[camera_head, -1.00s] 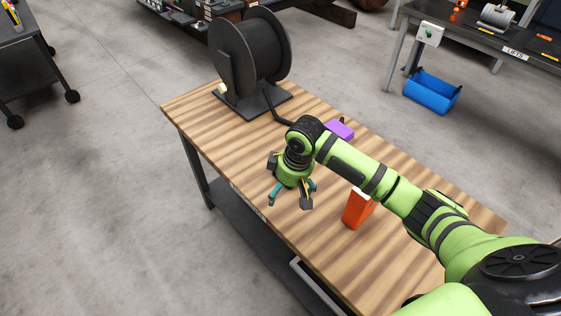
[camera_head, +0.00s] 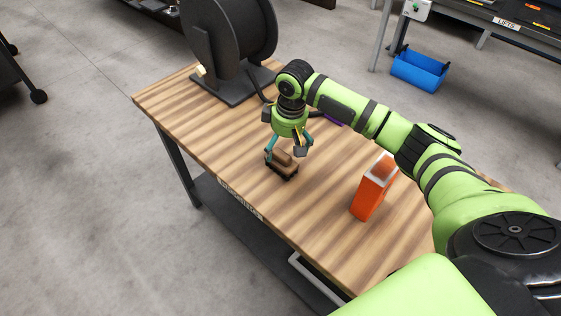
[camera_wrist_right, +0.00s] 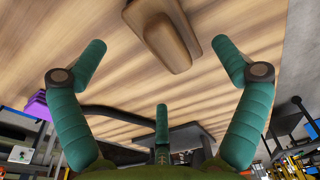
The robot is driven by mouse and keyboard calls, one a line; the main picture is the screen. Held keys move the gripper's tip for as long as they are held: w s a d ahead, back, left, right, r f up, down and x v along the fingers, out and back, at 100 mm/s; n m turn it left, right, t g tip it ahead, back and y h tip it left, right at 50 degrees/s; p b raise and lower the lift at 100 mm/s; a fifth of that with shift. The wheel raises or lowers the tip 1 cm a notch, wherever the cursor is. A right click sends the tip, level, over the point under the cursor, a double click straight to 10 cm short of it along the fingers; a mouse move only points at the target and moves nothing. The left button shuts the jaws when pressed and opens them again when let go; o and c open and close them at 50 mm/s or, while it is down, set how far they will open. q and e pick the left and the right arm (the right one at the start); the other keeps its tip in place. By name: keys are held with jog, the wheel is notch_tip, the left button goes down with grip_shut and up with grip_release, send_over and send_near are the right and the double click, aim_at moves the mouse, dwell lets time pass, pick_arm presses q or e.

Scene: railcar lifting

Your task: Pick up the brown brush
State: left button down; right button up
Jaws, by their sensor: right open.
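The brown brush (camera_head: 282,165) lies on the wooden table (camera_head: 320,225), with its dark bristles down. My right gripper (camera_head: 288,151) is above the brush, with its fingers spread and empty. In the right wrist view the brush (camera_wrist_right: 165,32) shows at the top, beyond the fingertips of the open gripper (camera_wrist_right: 160,60). The fingers do not touch it there. The gripper hides part of the brush in the head view. My left gripper is not in view.
A large black reel (camera_head: 230,40) stands at the table's far end. An orange box (camera_head: 372,190) stands right of the brush. A purple object (camera_wrist_right: 38,104) is partly hidden behind my arm in the head view. The table's front left area is clear.

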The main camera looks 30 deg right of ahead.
aim_at(283, 154)
jog(key=f, duration=0.3)
jog(key=shift+s+a+f+p, duration=0.2)
jog(key=shift+s+f+p, duration=0.1)
jog(key=shift+f+p, duration=0.05)
jog(key=shift+w+f, duration=0.15)
jog(key=shift+f, duration=0.4)
jog(key=shift+r, duration=0.1)
jog(key=c, duration=1.3)
jog(key=shift+r, duration=0.5)
notch_tip(283, 154, up, 3)
jog(key=shift+f+b, duration=0.1)
jog(key=shift+b, duration=0.3)
jog(key=s+d+r, duration=0.2)
jog(key=d, duration=0.1)
jog(key=s+d+r+b, duration=0.1)
jog(key=s+d+r, duration=0.1)
jog(key=s+d, duration=0.1)
jog(key=s+d+r, duration=0.2)
jog(key=d+r, duration=0.1)
jog(key=shift+s+r+b, duration=0.1)
jog(key=shift+s+b, duration=0.2)
